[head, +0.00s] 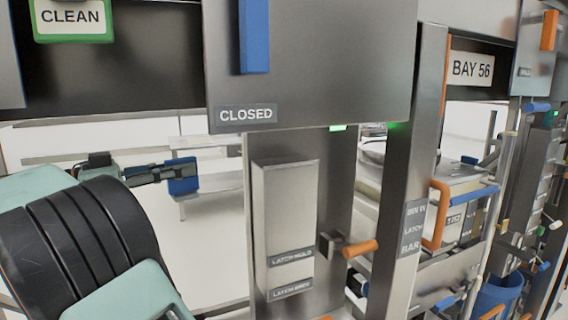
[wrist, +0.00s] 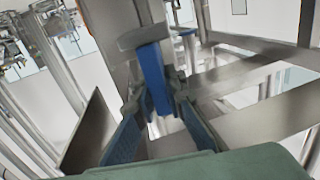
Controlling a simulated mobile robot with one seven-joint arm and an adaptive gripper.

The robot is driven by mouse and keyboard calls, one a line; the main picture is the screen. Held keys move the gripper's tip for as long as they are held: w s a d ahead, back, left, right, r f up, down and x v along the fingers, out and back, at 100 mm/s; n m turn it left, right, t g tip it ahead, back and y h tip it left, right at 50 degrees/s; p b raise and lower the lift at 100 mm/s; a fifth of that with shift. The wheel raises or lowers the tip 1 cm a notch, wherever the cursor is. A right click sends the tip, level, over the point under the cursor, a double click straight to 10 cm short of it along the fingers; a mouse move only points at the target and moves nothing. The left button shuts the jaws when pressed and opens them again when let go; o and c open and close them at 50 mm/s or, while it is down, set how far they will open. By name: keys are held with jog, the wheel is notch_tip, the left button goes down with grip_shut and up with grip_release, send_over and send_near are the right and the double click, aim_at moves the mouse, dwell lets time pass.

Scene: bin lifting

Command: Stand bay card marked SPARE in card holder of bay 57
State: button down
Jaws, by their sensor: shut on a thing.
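My gripper (head: 164,172) reaches in from the left in the head view, below the closed panel. It is shut on a blue piece (head: 183,177) at its fingertips. In the wrist view my gripper (wrist: 158,98) has the blue piece (wrist: 152,66) between its fingers, with a grey bar across its far end. I see no lettering on this piece and cannot tell whether it is the SPARE card. No bay 57 label or card holder can be made out.
A panel labelled CLOSED (head: 310,65) with a blue handle (head: 254,35) hangs above. A steel post with latch labels (head: 288,215) and an orange-tipped lever (head: 358,248) stands right of my gripper. The BAY 56 sign (head: 471,69) and a CLEAN card (head: 71,17) are farther off.

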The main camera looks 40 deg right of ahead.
jog(key=s+d+r+m+g, duration=0.2)
jog(key=s+d+r+g, duration=0.15)
jog(key=r, duration=0.35)
jog(key=shift+y, duration=0.3)
jog(key=x, duration=0.6)
jog(key=b+x, duration=0.1)
jog(key=x, duration=0.3)
jog(key=shift+s+a, duration=0.1)
jog(key=shift+s, duration=0.3)
jog(key=x, duration=0.6)
jog(key=shift+d, duration=0.4)
jog(key=shift+d+f+b, duration=0.15)
jog(key=shift+b, duration=0.15)
jog(key=shift+f, duration=0.1)
jog(key=shift+f, duration=0.2)
jog(key=c, duration=2.3)
grip_release()
jog(key=shift+o, duration=0.2)
